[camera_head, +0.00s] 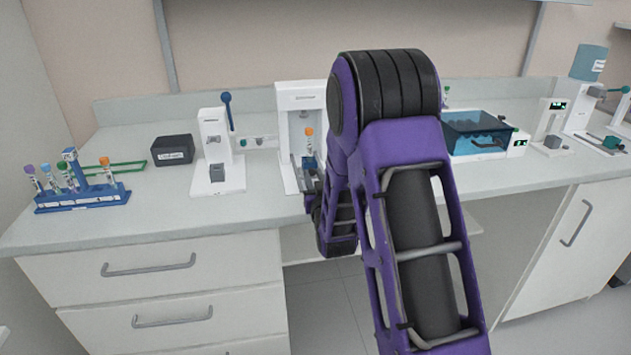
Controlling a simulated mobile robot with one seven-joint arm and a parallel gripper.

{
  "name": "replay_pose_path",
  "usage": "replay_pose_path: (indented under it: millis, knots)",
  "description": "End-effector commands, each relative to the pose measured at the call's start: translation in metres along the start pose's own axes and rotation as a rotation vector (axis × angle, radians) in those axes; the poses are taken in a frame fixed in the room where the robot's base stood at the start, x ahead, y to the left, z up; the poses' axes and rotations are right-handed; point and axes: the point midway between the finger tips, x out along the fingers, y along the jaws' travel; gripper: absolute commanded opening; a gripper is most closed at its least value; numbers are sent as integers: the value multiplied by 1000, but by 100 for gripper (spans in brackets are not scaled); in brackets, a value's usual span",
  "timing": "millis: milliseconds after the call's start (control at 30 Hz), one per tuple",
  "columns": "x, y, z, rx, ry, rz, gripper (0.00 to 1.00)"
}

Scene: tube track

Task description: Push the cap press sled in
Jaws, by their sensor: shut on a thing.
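The cap press (301,98), as I take it, is the white upright machine left of my arm. Its sled (291,177) shows low at the front opening, partly hidden by my arm. A tube with an orange cap (309,141) stands upright over the sled inside the frame. My gripper (311,184) is at the sled's front edge, small and dark against my wrist. It is shut on the front of the sled; the exact grip is hard to see.
A white device with a blue lever (212,146) and a black box (172,151) stand to the left. A blue rack (82,196) with several capped tubes is at far left. A blue-lidded bath (478,133) is right of my arm.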

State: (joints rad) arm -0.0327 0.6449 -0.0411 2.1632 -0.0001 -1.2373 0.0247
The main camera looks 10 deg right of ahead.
Motion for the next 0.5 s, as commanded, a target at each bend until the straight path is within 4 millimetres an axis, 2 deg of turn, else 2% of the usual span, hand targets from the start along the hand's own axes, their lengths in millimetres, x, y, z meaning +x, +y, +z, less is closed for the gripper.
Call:
replay_pose_path:
  millis: [233, 267, 300, 400, 500]
  knots:
    - [0, 0, 0, 0, -1, 0, 0]
    - [0, 0, 0, 0, -1, 0, 28]
    - [0, 0, 0, 0, -1, 0, 35]
    - [0, 0, 0, 0, -1, 0, 53]
    - [0, 0, 0, 0, -1, 0, 55]
